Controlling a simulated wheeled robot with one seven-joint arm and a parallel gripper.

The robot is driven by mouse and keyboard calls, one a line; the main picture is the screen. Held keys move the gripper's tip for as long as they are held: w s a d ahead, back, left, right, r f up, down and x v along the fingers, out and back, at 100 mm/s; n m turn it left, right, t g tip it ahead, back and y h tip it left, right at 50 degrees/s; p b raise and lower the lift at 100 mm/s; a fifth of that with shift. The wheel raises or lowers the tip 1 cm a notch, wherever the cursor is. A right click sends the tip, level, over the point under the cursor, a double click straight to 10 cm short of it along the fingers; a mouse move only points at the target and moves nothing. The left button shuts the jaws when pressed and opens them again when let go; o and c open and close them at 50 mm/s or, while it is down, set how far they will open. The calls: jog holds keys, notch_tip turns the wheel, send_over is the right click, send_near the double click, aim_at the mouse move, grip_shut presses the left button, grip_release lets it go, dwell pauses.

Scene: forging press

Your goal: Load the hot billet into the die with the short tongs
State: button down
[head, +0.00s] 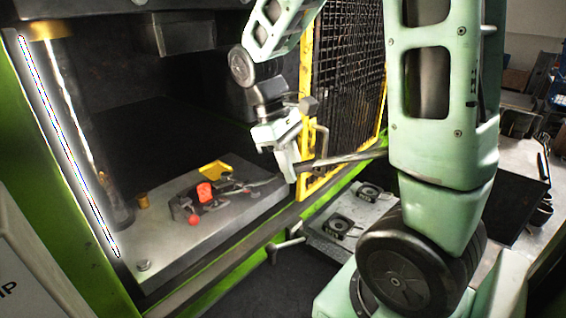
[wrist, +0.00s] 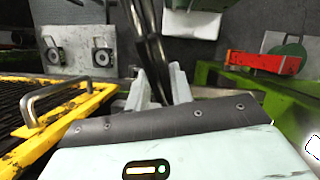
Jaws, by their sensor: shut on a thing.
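My gripper (head: 291,172) is shut on the dark metal tongs (head: 345,159), just outside the press opening. The tong handles run to the right of it, and the thin jaw end runs left over the press bed. The glowing orange-red billet (head: 204,192) is at the far end of the tongs, at the dark die block (head: 184,207). I cannot tell whether it is seated in the die or held just above it. In the wrist view my gripper (wrist: 158,82) has the dark tong rods (wrist: 150,40) between its fingers; neither billet nor die shows there.
A yellow mesh guard (head: 310,110) stands close beside my gripper. A red ball (head: 193,220), a yellow piece (head: 215,168) and a brass-coloured cylinder (head: 143,200) are near the die. The press ram (head: 185,35) hangs above. A bright column (head: 70,140) stands left.

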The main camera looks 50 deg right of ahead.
jog(key=s+d+r, duration=0.1)
jog(key=s+d, duration=0.1)
jog(key=s, duration=0.5)
jog(key=s+d, duration=0.2)
jog(key=s, duration=0.5)
jog(key=shift+s+r, duration=0.2)
jog(key=shift+r, duration=0.2)
